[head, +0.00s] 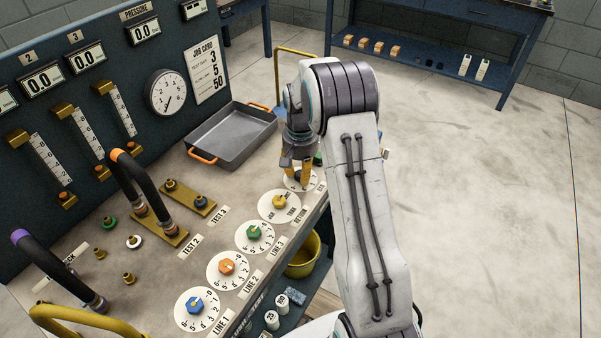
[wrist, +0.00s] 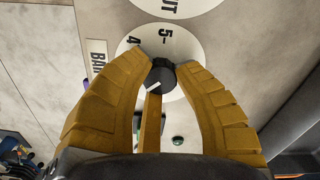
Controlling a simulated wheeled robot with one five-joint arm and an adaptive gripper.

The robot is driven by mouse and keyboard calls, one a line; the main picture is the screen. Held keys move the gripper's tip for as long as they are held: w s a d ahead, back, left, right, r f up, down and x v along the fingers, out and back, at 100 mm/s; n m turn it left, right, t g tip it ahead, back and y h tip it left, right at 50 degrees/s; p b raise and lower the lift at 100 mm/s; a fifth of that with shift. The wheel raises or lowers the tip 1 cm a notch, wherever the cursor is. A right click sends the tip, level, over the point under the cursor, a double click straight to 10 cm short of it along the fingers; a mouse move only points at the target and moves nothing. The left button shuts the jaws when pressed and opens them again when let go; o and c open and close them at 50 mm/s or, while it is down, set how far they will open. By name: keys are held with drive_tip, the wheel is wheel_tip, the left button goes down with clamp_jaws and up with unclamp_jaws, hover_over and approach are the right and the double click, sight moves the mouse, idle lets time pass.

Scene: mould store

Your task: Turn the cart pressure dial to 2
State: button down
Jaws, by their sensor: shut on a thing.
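The pressure dial is a white disc with printed numbers (wrist: 143,48) and a black knob (wrist: 160,78) at its middle. In the wrist view a 4 and a 5 show on the disc, with a partly hidden label beginning "BA" beside it. A white line on the knob points to the lower left; the number it meets is hidden. My gripper (wrist: 164,66) has its yellow fingers closed on the knob from both sides. In the head view my gripper (head: 299,183) is down over the dial (head: 289,182) at the bench's far right end, and hides the knob.
Nearby are the yellow-knobbed dial (head: 268,213), the green-knobbed dial (head: 239,243) and a grey tray (head: 235,140) with orange handles. A round gauge (head: 166,92) and a pressure display (head: 145,30) reading 0.0 are on the panel. Open floor lies right.

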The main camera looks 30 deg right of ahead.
sight(300, 173)
drive_tip(key=shift+s+f, duration=0.1)
drive_tip(key=c, duration=0.9)
unclamp_jaws()
wheel_tip(300, 173, up, 12)
idle(0.6)
